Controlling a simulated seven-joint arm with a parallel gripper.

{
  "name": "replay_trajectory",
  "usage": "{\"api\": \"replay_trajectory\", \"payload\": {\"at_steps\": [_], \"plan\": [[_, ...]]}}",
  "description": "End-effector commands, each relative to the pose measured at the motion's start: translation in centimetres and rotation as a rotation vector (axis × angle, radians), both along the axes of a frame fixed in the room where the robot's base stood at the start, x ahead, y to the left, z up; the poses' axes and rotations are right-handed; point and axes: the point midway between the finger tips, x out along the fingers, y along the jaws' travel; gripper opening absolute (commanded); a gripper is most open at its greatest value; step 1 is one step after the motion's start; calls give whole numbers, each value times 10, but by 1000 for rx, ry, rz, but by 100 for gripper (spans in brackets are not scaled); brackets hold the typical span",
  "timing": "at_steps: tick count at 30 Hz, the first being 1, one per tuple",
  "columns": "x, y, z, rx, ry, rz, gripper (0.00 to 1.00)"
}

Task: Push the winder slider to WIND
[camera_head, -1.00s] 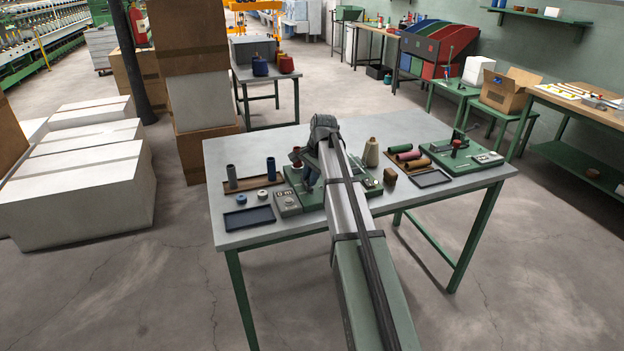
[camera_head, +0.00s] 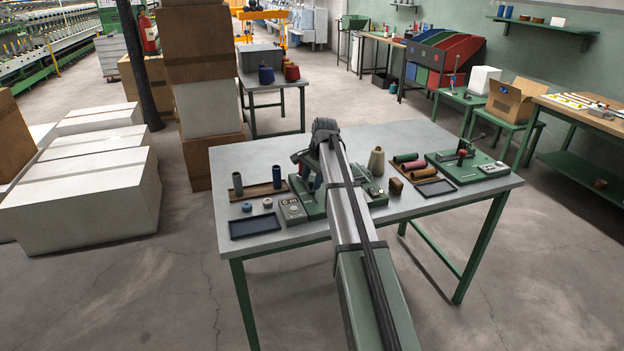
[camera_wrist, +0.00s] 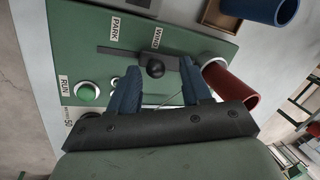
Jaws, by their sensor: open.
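The winder is a green plate that shows in the head view (camera_head: 313,210) and fills much of the wrist view (camera_wrist: 85,30). Its slider has a dark round knob (camera_wrist: 155,69) on a straight dark slot (camera_wrist: 112,50). The knob is near the slot's right part, below the WIND label (camera_wrist: 157,37); the PARK label (camera_wrist: 115,27) is to the left. My gripper (camera_wrist: 159,67) is open, with one blue finger on each side of the knob. Whether a finger touches it I cannot tell. In the head view my arm hides most of the slider.
A red tube (camera_wrist: 230,84) stands close to the right finger. A green button (camera_wrist: 87,92) with a RUN label is to the left. Several bobbins, trays and a second green device (camera_head: 467,165) are spread on the grey table (camera_head: 300,240).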

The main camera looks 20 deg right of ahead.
Motion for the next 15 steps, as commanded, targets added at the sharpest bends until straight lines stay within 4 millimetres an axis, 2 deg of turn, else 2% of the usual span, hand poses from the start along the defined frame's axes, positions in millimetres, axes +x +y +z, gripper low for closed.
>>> {"api": "replay_trajectory", "payload": {"at_steps": [7,15], "plan": [[-4,-2,16,0,0,0,48],[-15,-8,61,0,-1,0,48]]}}
